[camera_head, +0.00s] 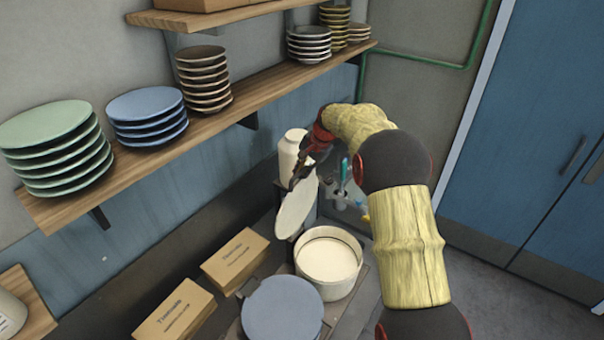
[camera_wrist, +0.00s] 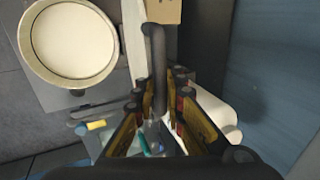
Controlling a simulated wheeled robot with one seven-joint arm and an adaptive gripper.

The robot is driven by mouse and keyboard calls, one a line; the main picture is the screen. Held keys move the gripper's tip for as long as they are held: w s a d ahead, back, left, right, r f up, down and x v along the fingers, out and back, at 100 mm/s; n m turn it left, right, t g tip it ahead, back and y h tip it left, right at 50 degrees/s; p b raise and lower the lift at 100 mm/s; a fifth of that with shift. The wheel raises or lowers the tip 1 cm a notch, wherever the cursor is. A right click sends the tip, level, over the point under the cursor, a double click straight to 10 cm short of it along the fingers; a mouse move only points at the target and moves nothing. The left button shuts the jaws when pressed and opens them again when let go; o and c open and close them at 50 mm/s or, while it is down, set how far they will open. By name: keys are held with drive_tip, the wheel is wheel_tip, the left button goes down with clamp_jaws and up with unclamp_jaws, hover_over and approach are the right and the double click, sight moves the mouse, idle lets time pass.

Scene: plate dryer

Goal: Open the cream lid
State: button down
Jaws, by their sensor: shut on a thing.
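The cream lid (camera_head: 296,207) is raised and tilted steeply, its lower edge close to the left rim of the round cream container (camera_head: 357,274). The container's top is open and its pale inside shows. In the wrist view the lid (camera_wrist: 135,40) is a thin strip seen nearly edge-on, beside the open container (camera_wrist: 33,62). My gripper (camera_head: 302,168) is at the lid's upper part. In the wrist view, my gripper (camera_wrist: 161,85) has its fingers on both sides of a dark curved handle (camera_wrist: 157,45) by the lid. The fingertips' contact is partly hidden.
A cream jar (camera_head: 291,155) stands close behind my gripper. Cardboard boxes (camera_head: 236,261) and a blue-grey round plate (camera_head: 282,308) lie left and in front of the container. A wooden shelf (camera_head: 262,98) with plate stacks runs above. Blue doors (camera_head: 545,150) stand right.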

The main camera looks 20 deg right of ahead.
drive_tip(key=c, duration=2.2)
unclamp_jaws()
drive_tip(key=shift+w+r, duration=0.1)
drive_tip(key=shift+r, duration=0.25)
drive_tip(key=o, duration=0.3)
drive_tip(key=shift+f, duration=0.2)
drive_tip(key=v, duration=1.2)
